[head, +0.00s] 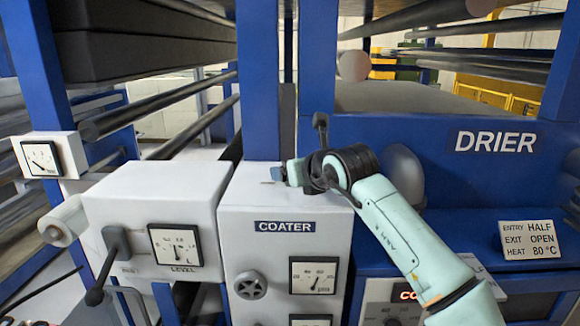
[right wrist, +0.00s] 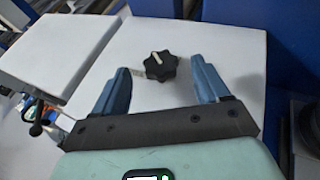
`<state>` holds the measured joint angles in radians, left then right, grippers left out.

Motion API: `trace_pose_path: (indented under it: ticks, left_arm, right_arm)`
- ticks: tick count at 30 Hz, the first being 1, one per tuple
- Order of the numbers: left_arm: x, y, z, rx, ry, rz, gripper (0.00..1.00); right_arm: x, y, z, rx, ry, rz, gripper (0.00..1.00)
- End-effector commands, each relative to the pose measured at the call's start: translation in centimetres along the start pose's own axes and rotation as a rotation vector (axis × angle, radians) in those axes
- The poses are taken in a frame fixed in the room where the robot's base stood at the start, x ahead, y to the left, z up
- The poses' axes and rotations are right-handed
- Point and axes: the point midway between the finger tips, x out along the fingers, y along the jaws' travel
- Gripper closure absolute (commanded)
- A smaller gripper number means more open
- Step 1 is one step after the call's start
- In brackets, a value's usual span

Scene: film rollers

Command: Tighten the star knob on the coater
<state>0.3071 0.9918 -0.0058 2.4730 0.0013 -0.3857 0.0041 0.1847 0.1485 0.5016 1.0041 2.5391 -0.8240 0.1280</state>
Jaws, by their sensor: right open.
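The coater (head: 230,198) is a white cabinet with a dark "COATER" label in the head view. In the right wrist view, the black star knob (right wrist: 160,67) with a white pointer mark sits on the coater's white top (right wrist: 140,40). My right gripper (right wrist: 161,65) is open, with one blue finger on each side of the knob and visible gaps between them. In the head view, my right gripper (head: 278,173) is over the coater's top. The star knob cannot be made out there. My left gripper is not in view.
A grey handwheel (head: 250,286) and a dial gauge (head: 314,276) are on the coater's front. A white box with a level gauge (head: 175,246) and black lever (head: 108,265) stands to the left. A blue post (head: 258,80) rises behind the coater; the blue drier (head: 430,150) is at right.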

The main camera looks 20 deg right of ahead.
Motion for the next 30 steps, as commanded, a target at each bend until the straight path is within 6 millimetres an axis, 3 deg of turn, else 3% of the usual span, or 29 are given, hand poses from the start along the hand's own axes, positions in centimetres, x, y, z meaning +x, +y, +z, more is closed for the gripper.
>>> trace_pose_path:
  ticks: [6,16,17,21,22,30]
  left_arm:
    - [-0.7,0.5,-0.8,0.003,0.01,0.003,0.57]
    - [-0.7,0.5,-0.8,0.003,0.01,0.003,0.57]
    - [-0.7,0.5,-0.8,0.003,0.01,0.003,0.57]
    - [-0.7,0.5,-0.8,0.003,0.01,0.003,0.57]
    - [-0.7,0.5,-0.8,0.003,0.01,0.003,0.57]
    - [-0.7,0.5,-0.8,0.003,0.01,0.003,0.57]
  right_arm:
    - [2.3,0.0,0.1,0.0,-0.001,0.001,0.26]
    - [2.7,0.0,0.0,0.0,-0.001,0.0,0.26]
    - [2.7,0.0,0.0,0.0,-0.001,0.0,0.29]
    - [2.7,0.0,0.0,0.0,-0.001,0.0,0.74]
    - [2.7,0.0,0.0,0.0,-0.001,0.0,0.82]
    - [2.7,0.1,0.0,0.006,-0.001,-0.016,0.82]
